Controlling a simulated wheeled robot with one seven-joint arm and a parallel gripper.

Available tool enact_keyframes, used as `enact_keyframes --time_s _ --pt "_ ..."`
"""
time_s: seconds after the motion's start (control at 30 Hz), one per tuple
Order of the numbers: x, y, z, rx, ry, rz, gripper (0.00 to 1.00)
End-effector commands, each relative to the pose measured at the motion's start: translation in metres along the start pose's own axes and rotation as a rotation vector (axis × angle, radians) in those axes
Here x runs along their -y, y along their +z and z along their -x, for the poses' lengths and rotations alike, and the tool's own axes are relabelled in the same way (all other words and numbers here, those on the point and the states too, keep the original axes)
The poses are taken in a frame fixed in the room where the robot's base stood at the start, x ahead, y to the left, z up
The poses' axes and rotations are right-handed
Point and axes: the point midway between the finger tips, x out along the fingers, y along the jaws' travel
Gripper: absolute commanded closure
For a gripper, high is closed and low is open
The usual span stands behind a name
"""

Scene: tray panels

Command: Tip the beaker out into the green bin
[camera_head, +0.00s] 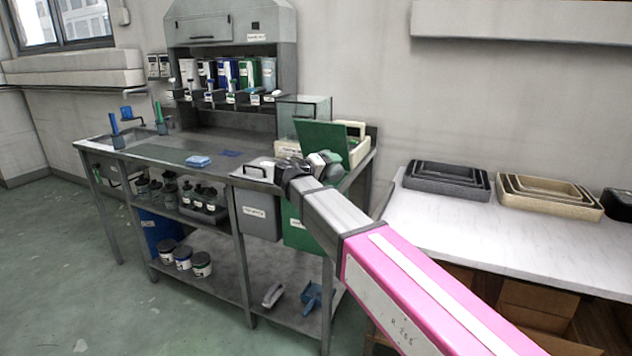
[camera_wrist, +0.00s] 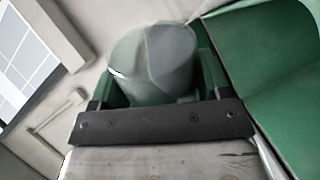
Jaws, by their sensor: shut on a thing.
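The green bin (camera_head: 298,230) hangs at the front of the bench, below its top, partly hidden behind my arm. My gripper (camera_head: 322,163) is at the bench's right front corner, above and a little right of this bin. In the wrist view, my gripper (camera_wrist: 160,75) is shut on the beaker (camera_wrist: 155,58), a grey, translucent vessel between the green fingers. The beaker looks tilted; its contents cannot be made out. A large green surface fills the right of the wrist view; I cannot tell whether it is the bin or a lid.
A grey bin (camera_head: 258,214) hangs left of the green one. A blue sponge-like block (camera_head: 198,161) lies on the bench. Trays (camera_head: 447,186) stand on the white table at right.

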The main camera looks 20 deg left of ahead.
Motion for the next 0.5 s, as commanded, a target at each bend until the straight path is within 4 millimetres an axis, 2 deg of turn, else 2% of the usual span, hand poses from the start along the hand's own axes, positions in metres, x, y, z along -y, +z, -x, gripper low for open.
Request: enact_keyframes --time_s 0.5 --pt "0.0078 -0.0042 -0.0013 0.021 -0.001 0.137 0.55"
